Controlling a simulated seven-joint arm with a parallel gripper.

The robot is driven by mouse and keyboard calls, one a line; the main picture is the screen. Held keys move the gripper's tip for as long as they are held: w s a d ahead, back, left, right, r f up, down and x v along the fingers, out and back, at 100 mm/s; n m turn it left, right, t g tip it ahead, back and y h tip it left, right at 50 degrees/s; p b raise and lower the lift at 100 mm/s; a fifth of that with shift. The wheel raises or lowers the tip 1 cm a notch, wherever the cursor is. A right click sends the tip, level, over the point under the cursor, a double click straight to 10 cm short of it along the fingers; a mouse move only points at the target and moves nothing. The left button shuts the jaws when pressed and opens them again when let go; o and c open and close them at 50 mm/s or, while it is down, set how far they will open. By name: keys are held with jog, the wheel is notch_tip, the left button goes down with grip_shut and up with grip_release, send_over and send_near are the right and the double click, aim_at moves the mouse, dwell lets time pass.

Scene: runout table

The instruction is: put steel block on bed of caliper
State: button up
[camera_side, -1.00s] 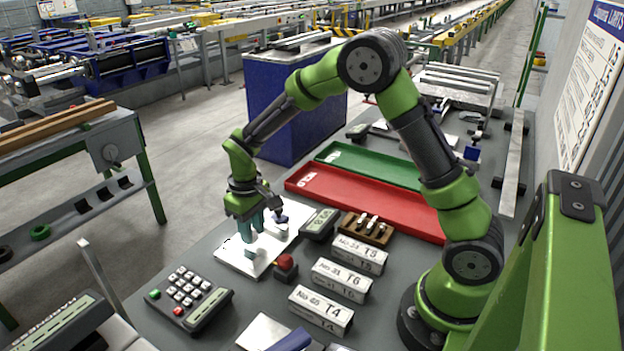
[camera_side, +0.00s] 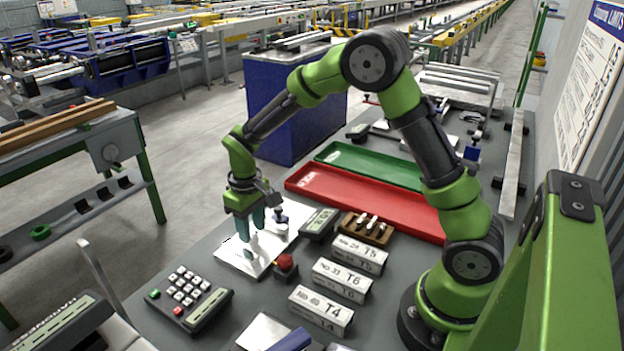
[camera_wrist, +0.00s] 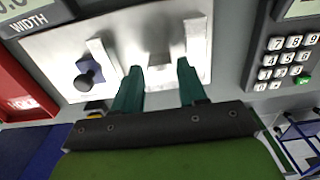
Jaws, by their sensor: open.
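The caliper bed (camera_side: 236,262) is a pale metal plate at the left of the bench, also in the wrist view (camera_wrist: 60,55).
A keypad (camera_side: 190,298) lies left of the bed and a display (camera_side: 320,223) to its right. A red button (camera_side: 285,263) and several labelled white blocks (camera_side: 342,280) stand nearby. Red (camera_side: 365,200) and green (camera_side: 370,165) trays lie behind.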

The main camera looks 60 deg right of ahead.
aim_at(253, 235)
notch_tip(253, 235, up, 10)
jog(key=s+r+m+t+y, duration=0.1)
jog(key=s+r+m+t, duration=0.1)
jog(key=s, duration=0.7)
jog(key=s+a+r+m+t+y, duration=0.1)
jog(key=s+r+t, duration=0.4)
jog(key=s, duration=0.5)
notch_tip(253, 235, up, 2)
jog(key=shift+s+r+m, duration=0.15)
jog(key=shift+s+m, duration=0.1)
jog(key=shift+m, duration=0.25)
